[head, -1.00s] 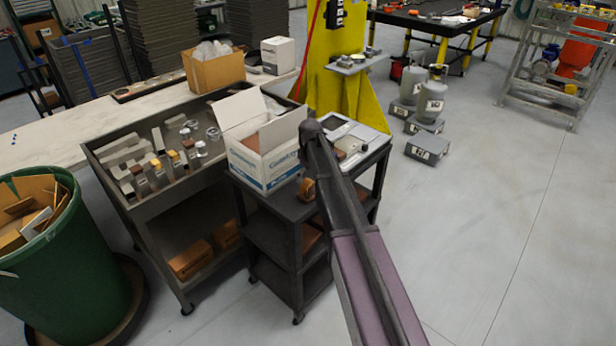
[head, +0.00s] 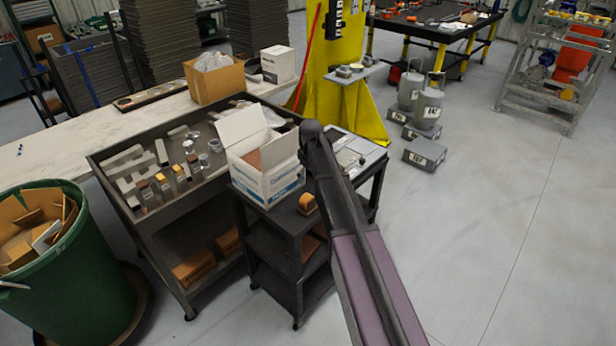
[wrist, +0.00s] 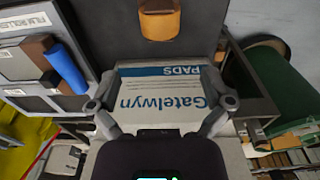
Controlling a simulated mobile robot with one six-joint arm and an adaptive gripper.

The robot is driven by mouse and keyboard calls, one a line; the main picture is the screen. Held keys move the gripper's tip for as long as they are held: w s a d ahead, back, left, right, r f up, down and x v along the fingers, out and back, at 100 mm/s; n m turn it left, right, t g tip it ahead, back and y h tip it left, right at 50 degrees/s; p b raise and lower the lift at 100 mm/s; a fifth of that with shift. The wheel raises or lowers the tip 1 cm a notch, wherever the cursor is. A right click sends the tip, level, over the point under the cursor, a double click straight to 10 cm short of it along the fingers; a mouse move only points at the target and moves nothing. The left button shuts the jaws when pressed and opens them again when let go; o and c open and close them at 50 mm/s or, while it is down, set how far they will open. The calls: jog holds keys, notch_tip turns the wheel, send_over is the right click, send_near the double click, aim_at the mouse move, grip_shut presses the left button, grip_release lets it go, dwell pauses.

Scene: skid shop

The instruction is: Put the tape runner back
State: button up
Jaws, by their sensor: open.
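A small orange-brown rounded thing (head: 307,203), possibly the tape runner, sits on the dark cart's top (head: 284,217) in front of a white carton. In the wrist view it shows at the top (wrist: 160,20); I cannot tell surely what it is. My gripper (wrist: 162,106) is open and empty, its fingers spread before the carton's printed face (wrist: 165,85), apart from the orange-brown thing. In the head view my arm hides the gripper.
The open white carton (head: 265,165) stands on the cart. A labelled board with a blue cylinder (wrist: 66,68) lies at left in the wrist view. A tray cart (head: 122,205) and a green bin (head: 75,270) stand left.

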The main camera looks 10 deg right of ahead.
jog(key=shift+r, duration=0.25)
jog(key=shift+s, duration=0.1)
dwell(0.5)
jog(key=s+m, duration=0.7)
jog(key=s, duration=2.1)
jog(key=shift+s+a, duration=0.25)
jog(key=shift+s, duration=0.05)
jog(key=shift+f, duration=0.15)
